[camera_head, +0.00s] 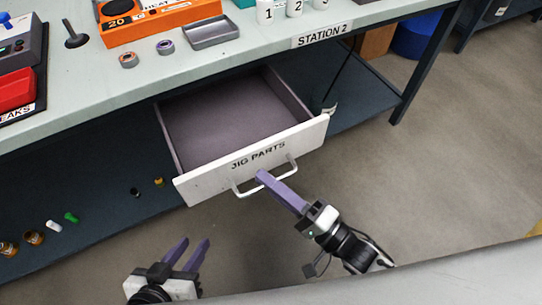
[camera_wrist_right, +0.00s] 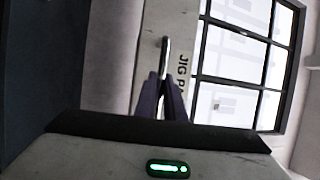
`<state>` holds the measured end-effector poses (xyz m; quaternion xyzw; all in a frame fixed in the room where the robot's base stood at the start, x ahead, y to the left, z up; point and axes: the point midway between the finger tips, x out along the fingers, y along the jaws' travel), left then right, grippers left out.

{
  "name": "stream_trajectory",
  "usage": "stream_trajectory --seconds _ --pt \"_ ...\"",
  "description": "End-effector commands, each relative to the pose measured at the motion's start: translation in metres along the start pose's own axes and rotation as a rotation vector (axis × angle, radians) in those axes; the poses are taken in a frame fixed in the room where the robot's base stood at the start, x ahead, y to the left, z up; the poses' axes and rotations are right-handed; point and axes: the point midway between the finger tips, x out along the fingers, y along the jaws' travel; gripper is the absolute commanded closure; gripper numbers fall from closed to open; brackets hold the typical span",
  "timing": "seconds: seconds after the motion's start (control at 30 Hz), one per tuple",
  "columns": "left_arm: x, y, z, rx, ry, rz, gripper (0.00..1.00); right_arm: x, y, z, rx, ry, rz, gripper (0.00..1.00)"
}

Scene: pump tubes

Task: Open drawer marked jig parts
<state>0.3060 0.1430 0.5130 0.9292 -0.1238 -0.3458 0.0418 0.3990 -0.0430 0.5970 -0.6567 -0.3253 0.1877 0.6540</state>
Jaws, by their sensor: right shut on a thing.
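The drawer marked JIG PARTS (camera_head: 258,158) hangs under the bench and stands pulled out, its inside bare and empty as far as I see. Its white front also shows in the right wrist view (camera_wrist_right: 183,38). A bar handle (camera_head: 283,175) runs across the front below the label; it shows in the right wrist view too (camera_wrist_right: 164,55). My right gripper (camera_head: 264,177) is shut on the handle, its purple fingers around the bar. My left gripper (camera_head: 188,252) is open and empty, low in front of the bench to the left of the drawer.
The bench top (camera_head: 225,62) marked STATION 2 carries an orange box (camera_head: 160,18), a metal tray (camera_head: 211,33), tape rolls and numbered white cups. Small bottles (camera_head: 35,238) and caps stand on the lower shelf at left. The floor (camera_head: 440,190) at right is clear.

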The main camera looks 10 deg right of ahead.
Motion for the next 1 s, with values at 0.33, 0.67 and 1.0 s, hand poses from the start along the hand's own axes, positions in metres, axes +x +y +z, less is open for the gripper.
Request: stream_trajectory --seconds 0.33,0.67,1.0 --pt "0.000 0.000 -0.002 0.007 -0.005 -0.001 0.69 -0.010 -0.002 0.003 -0.004 0.001 0.000 1.00" --pt "0.000 0.000 -0.001 0.006 -0.007 -0.001 0.69 -0.010 -0.002 0.003 -0.003 0.001 0.000 0.72" --pt "-0.004 0.001 -0.005 0.008 -0.008 -0.001 0.69 -0.008 -0.012 0.003 -0.002 -0.001 -0.003 0.72"
